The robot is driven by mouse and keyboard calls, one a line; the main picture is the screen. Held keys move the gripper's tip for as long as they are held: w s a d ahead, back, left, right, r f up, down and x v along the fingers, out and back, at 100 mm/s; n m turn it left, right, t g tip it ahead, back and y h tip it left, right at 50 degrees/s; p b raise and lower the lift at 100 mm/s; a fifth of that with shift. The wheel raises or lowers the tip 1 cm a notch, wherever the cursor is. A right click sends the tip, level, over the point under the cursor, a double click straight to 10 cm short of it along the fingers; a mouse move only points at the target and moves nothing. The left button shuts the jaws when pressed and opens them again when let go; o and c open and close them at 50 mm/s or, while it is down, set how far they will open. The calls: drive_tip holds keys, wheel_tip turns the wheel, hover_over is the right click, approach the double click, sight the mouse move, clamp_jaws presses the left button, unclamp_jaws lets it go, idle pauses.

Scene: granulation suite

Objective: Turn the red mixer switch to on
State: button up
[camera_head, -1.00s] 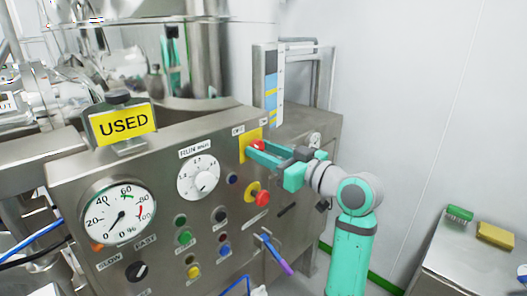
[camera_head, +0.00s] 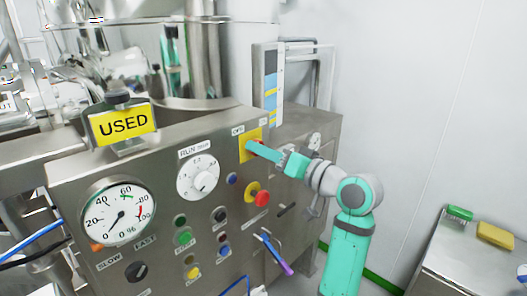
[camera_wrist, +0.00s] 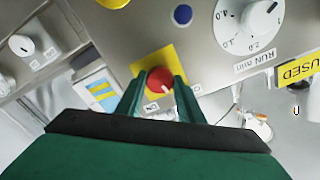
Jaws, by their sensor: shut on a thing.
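The red mixer switch (camera_wrist: 160,84) sits on a yellow plate (camera_head: 243,150) at the upper right of the steel control panel, under small labels. In the head view most of the switch is hidden behind my fingers. My gripper (camera_head: 254,148) is shut on the red switch, one finger on each side of it. In the wrist view the two green fingers of my gripper (camera_wrist: 160,92) flank the round red knob, and an "ON" label lies close by. In the head view the gripper looks rolled, with one finger mostly covering the other.
A red emergency button (camera_head: 262,198) on a yellow base sits just below my gripper. A white run-time dial (camera_head: 198,177), a gauge (camera_head: 119,213) and several coloured buttons fill the panel. A steel table (camera_head: 470,255) with brushes stands at the right.

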drive_tip(key=m, duration=1.1)
idle(0.6)
drive_tip(key=o, duration=1.1)
drive_tip(key=shift+c, duration=0.2)
drive_tip(key=shift+s, duration=0.1)
drive_tip(key=v, duration=1)
drive_tip(key=shift+s+d, duration=0.2)
